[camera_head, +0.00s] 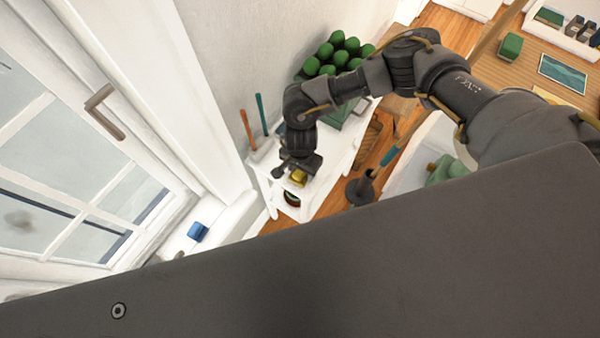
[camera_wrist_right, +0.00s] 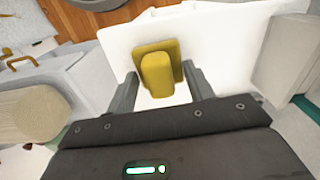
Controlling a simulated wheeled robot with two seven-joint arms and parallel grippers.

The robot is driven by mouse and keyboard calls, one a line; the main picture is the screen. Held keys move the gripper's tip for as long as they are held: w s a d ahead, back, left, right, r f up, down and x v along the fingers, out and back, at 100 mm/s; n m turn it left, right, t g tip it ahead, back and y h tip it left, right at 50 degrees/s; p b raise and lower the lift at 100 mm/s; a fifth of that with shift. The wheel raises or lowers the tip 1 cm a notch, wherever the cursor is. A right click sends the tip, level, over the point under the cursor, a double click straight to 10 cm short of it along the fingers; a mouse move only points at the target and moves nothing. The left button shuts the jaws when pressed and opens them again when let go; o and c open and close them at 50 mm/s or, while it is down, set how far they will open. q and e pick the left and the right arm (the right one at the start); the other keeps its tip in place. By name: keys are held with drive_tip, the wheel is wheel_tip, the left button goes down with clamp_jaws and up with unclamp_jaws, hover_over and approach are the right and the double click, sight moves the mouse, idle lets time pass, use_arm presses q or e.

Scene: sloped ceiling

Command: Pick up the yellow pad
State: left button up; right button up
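The yellow pad (camera_wrist_right: 157,72) lies on a white table (camera_wrist_right: 215,45). It has a flat base and a raised block on top. My right gripper (camera_wrist_right: 162,88) is open, with one finger on each side of the pad's near part. I cannot tell whether the fingers touch it. In the head view the right gripper (camera_head: 296,174) is over the white table (camera_head: 328,155), with the yellow pad (camera_head: 298,177) just below it and partly hidden. My left gripper is not in view.
A crate of green round things (camera_head: 336,55) stands at the table's back. Tools with orange and blue handles (camera_head: 260,113) stand to the left, by the wall. A window (camera_head: 80,150) and a blue object (camera_head: 198,232) are at the left.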

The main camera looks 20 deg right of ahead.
drive_tip(key=shift+c, duration=1.1)
drive_tip(key=shift+r, duration=0.55)
wheel_tip(320, 180, up, 2)
drive_tip(key=shift+s+a+r+b, duration=0.15)
drive_tip(key=shift+r+b, duration=0.05)
drive_tip(key=shift+b, duration=0.2)
drive_tip(key=s+a+r+b, duration=0.3)
drive_tip(key=s+r, duration=0.6)
drive_tip(key=s, duration=0.4)
drive_tip(key=shift+a+r, duration=0.3)
drive_tip(key=shift+a, duration=0.35)
